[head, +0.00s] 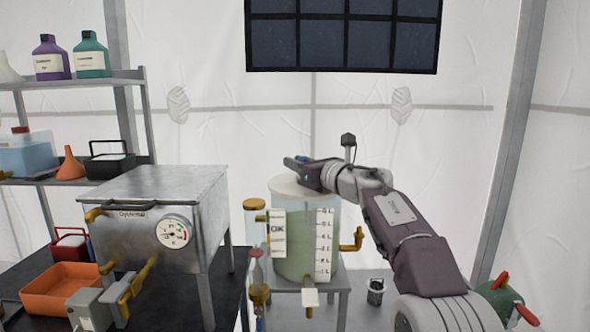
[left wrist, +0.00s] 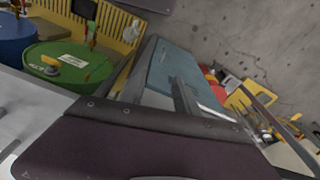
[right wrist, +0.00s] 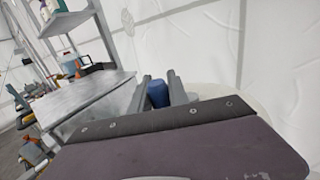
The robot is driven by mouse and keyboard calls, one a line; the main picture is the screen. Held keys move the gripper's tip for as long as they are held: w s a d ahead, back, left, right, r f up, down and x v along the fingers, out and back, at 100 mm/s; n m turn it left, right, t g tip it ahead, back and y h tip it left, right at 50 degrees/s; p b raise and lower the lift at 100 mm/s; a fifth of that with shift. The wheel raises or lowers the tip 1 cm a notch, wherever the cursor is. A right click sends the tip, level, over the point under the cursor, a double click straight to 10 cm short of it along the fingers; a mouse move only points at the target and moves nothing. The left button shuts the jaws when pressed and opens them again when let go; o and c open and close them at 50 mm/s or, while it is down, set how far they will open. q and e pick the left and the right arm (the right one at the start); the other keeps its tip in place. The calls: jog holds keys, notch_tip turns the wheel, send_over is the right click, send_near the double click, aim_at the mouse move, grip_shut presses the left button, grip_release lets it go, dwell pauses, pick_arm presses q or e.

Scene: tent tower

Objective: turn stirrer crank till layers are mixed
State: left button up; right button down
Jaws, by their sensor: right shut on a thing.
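The mixing tank (head: 293,222) is a clear cylinder with a pale lid (head: 285,186), standing on a small grey stand. Its content looks a fairly even dull green, and I make out no clear layers. My right gripper (head: 303,162) is above the lid, shut on the blue crank knob (right wrist: 158,94). In the right wrist view the knob sits between both fingers. The rest of the crank is hidden by the gripper. An "OK" plate and a litre scale (head: 323,244) are on the tank's front. My left gripper (left wrist: 182,97) is away from the tank; its jaw opening is unclear.
A steel box with a dial (head: 173,231) stands left of the tank, with an orange tray (head: 62,288) beside it. A brass tap (head: 353,241) sticks out on the tank's right. A dark cup (head: 375,291) stands right of the tank. Green and blue drums show in the left wrist view.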

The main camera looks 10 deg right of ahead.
jog(key=shift+s+d+r+n+g+y+p, duration=0.15)
jog(key=shift+n+g+y+p, duration=0.2)
jog(key=shift+y, duration=0.3)
jog(key=shift+s+d+f+n+g+y+p, duration=0.15)
jog(key=shift+n+g+y, duration=0.2)
jog(key=shift+n+y, duration=0.25)
jog(key=c, duration=1.3)
grip_release()
jog(key=shift+w, duration=0.1)
jog(key=shift+o, duration=0.2)
jog(key=shift+a, duration=0.1)
